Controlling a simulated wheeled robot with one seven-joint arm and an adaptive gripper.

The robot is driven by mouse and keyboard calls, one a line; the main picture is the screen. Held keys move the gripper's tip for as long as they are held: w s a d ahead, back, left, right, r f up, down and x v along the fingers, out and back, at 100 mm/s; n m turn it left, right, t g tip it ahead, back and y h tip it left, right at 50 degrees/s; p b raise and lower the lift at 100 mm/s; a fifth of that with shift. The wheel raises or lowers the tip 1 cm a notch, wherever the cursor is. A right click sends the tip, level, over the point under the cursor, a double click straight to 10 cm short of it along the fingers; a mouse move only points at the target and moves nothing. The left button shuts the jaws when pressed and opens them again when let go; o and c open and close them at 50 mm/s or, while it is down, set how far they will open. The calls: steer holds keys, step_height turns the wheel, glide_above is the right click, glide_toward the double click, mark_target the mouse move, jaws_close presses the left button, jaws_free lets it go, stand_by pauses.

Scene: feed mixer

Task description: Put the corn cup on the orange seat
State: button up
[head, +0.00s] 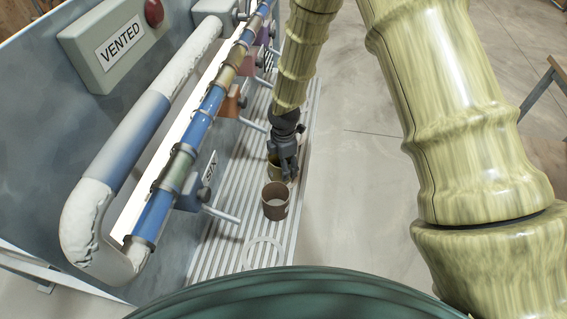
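My gripper (286,172) points down over the ribbed grey tray in the head view. An olive-yellow cup (272,170) stands right beside its fingers, partly hidden by them. I cannot tell whether the fingers touch or hold it, or how far apart they are. A brown cup (275,203) stands upright on the tray, nearer to me. No label shows on either cup, so I cannot confirm which is the corn cup. An orange block (233,103) sits under the blue pipe, to the upper left of my gripper. No seat clearly marked orange shows on the tray.
The ribbed tray (222,240) runs along the panel, with an empty pale ring (262,253) at its near end. A blue-grey block (192,193) with a label and a projecting rod (222,215) stands left of the cups. Open floor lies right of the tray.

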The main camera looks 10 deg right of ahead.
steer(key=o, duration=0.3)
steer(key=shift+o, duration=0.2)
steer(key=shift+s+r+b, duration=0.1)
steer(key=shift+r+b, duration=1.8)
steer(key=shift+r, duration=4.1)
